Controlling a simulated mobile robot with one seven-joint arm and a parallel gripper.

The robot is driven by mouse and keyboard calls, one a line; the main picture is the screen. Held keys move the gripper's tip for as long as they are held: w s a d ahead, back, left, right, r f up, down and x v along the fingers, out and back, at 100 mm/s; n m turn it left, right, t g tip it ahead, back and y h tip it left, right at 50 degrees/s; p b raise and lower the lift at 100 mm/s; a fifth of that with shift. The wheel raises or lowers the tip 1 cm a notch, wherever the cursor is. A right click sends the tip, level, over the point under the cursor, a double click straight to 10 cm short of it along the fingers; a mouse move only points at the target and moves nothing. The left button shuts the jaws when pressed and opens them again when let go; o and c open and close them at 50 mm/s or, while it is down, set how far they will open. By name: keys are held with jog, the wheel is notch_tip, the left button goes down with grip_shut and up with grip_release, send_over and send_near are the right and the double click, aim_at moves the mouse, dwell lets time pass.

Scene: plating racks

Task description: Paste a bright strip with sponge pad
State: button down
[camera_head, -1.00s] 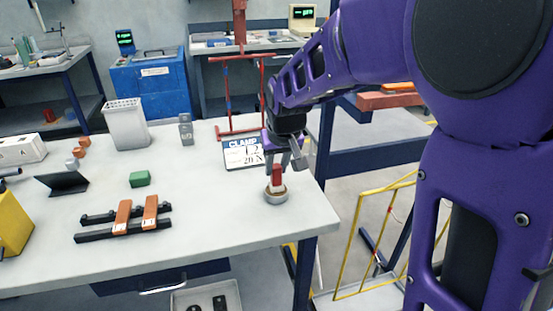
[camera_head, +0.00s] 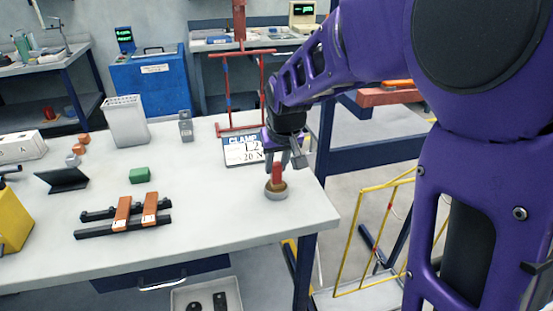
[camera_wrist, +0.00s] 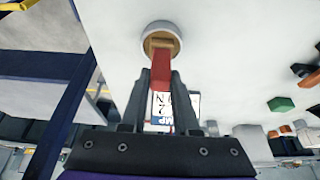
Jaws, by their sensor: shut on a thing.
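My gripper (camera_head: 280,163) is shut on a red block-shaped pad (camera_head: 277,173) over the near right part of the white table. The pad's lower end is at a small round pale dish (camera_head: 276,195) with a brownish inside. In the wrist view the red pad (camera_wrist: 161,72) sits between the fingers, its end overlapping the brown inside of the dish (camera_wrist: 148,30). I cannot tell how firmly it touches. Two orange-copper strips, one left (camera_head: 122,212) and one right (camera_head: 150,208), lie across black bars (camera_head: 92,234) at the table's front.
A sign reading CLAMP and 20 N (camera_head: 238,150) stands just behind the dish. The table between strips and dish is clear.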

aim_at(276, 164)
dwell(0.4)
jog(key=shift+r+p, duration=2.6)
jog(key=shift+r, duration=0.85)
